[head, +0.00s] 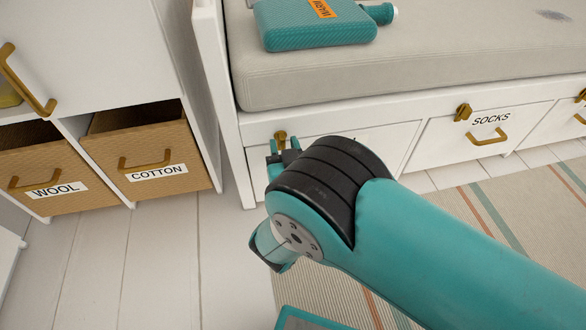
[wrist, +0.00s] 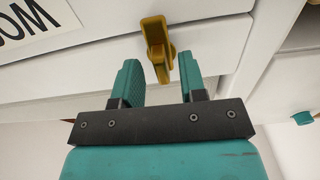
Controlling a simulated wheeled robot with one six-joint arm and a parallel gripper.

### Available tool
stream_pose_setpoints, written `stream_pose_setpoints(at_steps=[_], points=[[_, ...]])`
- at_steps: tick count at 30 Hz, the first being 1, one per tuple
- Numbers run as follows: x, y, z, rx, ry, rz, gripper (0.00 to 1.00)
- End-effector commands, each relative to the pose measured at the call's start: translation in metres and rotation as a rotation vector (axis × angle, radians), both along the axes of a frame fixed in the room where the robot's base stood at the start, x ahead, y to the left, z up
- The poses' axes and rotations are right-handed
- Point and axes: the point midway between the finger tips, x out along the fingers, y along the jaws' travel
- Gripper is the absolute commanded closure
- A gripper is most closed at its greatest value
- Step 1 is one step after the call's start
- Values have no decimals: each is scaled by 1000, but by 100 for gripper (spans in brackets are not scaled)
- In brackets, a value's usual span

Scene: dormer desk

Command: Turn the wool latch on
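A brass latch (head: 280,136) sits on the white front at the left end of the bench base. In the wrist view the latch (wrist: 155,38) hangs between the two teal fingertips, with its lower end inside the gap. My gripper (head: 284,148) is open around it, and it also shows in the wrist view (wrist: 160,65). A gap shows on each side of the latch; I cannot tell whether a finger touches it. A drawer label (wrist: 35,25) shows upside down and cut off in the wrist view, seemingly reading WOOL. In the head view my arm hides most of that drawer.
A socks drawer (head: 480,128) with its own brass latch (head: 463,112) is to the right. Wool (head: 45,178) and cotton (head: 150,160) baskets stand in the left cabinet. A teal warm bottle (head: 310,28) lies on the cushion (head: 430,60). Floor at left is clear.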

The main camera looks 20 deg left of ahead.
Motion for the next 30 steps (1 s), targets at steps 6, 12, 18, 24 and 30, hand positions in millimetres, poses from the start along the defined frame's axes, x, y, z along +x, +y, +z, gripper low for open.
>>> stream_pose_setpoints(at_steps=[6,12,18,24,30], points=[[-20,-11,9,-2,0,1,62],[-26,-11,8,-1,0,3,62],[-33,-15,7,-2,0,1,62],[-40,-23,8,-2,0,2,62],[-54,-32,8,-3,-1,3,62]])
